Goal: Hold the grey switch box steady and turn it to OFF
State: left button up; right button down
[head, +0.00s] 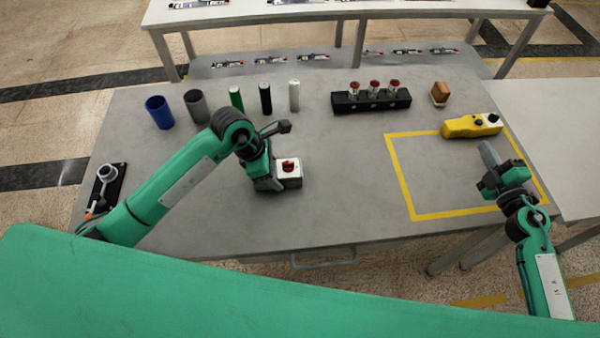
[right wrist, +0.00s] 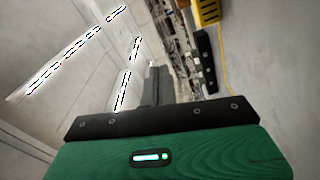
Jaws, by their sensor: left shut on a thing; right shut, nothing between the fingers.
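The grey switch box (head: 289,181) sits on the grey table, left of the middle, with a red knob (head: 288,165) on its light top face. The knob's exact setting is too small to read. My left gripper (head: 272,172) is shut on the switch box from its left side, and the arm hides part of that side. My right gripper (head: 488,154) is shut and empty, well to the right of the box, above the yellow-taped area. Its closed fingers also show in the right wrist view (right wrist: 157,85).
A yellow pendant (head: 470,127) lies by the tape outline (head: 400,180). At the back stand a black block (head: 370,104) with red-topped parts, a brown object (head: 440,91), and several cylinders, including a blue cup (head: 159,112). The table between switch box and tape is clear.

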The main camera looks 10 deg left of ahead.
jog(key=s+a+r+n+g+y, duration=0.1)
jog(key=s+a+n+y, duration=0.25)
jog(key=a, duration=0.75)
jog(key=s+a+r+n+g+y, duration=0.1)
jog(key=s+a+r+n+y, duration=0.2)
jog(key=a, duration=0.9)
jog(key=s+a+f+n+g+y, duration=0.1)
jog(key=s+a+f+g, duration=0.1)
jog(key=s+a, duration=0.2)
jog(key=s+a+f+n+g+y, duration=0.1)
jog(key=s+a+f+n+g, duration=0.1)
jog(key=s+a+f, duration=0.1)
jog(key=s+a+f+n+g+y, duration=0.1)
jog(key=s+a+f+g, duration=0.1)
jog(key=s+a, duration=0.3)
jog(key=shift+s+f+n, duration=0.25)
jog(key=shift+s+f, duration=0.4)
jog(key=shift+f, duration=0.05)
send_near(286, 166)
jog(key=a, duration=0.3)
jog(key=shift+s+a+r, duration=0.2)
jog(key=shift+s+a, duration=0.15)
jog(key=shift+s, duration=0.05)
jog(key=w, duration=0.1)
jog(key=w+a, duration=0.1)
jog(key=w, duration=0.1)
jog(key=shift+w, duration=0.45)
